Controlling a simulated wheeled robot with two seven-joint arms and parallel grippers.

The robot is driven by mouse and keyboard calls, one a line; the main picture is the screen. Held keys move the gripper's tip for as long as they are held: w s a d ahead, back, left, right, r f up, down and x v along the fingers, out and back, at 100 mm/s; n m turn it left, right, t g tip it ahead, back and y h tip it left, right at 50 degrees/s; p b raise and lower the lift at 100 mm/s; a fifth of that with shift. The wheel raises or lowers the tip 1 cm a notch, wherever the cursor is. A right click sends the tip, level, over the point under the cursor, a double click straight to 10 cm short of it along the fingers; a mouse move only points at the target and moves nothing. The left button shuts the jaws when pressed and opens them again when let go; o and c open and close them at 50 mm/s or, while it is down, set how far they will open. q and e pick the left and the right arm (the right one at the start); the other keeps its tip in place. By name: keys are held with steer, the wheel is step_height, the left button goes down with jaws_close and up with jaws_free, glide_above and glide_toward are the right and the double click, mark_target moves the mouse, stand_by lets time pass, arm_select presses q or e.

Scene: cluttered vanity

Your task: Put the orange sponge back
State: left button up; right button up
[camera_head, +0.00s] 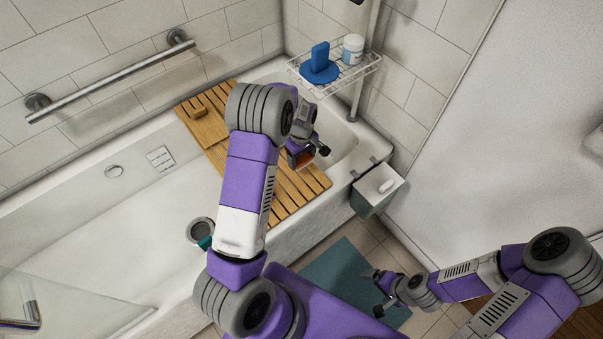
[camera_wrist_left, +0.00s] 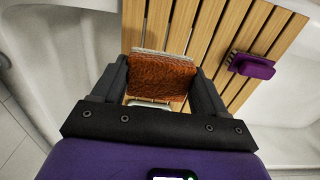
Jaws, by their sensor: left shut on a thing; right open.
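The orange sponge (camera_wrist_left: 162,75) is between the fingers of my left gripper (camera_wrist_left: 163,88), which is shut on it. In the left wrist view it has a paler strip along its far edge. In the head view only a small part of the sponge (camera_head: 301,159) shows beside my left gripper (camera_head: 311,155), over the slatted wooden bath board (camera_head: 290,203). I cannot tell whether the sponge touches the board. My right gripper (camera_head: 380,294) is open and empty, above the teal floor mat (camera_head: 337,270).
A purple item (camera_wrist_left: 251,66) sits on the board. A wire shelf (camera_head: 365,70) holds a blue item on a blue dish (camera_head: 320,73) and a white jar (camera_head: 352,50).

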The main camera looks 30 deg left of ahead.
mark_target(302, 158)
arm_select(q)
step_height(302, 158, down, 8)
steer(key=shift+r+b, duration=0.2)
steer(key=shift+b, duration=1)
steer(key=shift+f, duration=0.25)
steer(key=o, duration=0.9)
steer(key=shift+r, duration=0.1)
steer(key=shift+o, duration=0.2)
step_height(302, 158, up, 12)
steer(key=p, duration=0.4)
steer(key=shift+r, duration=0.15)
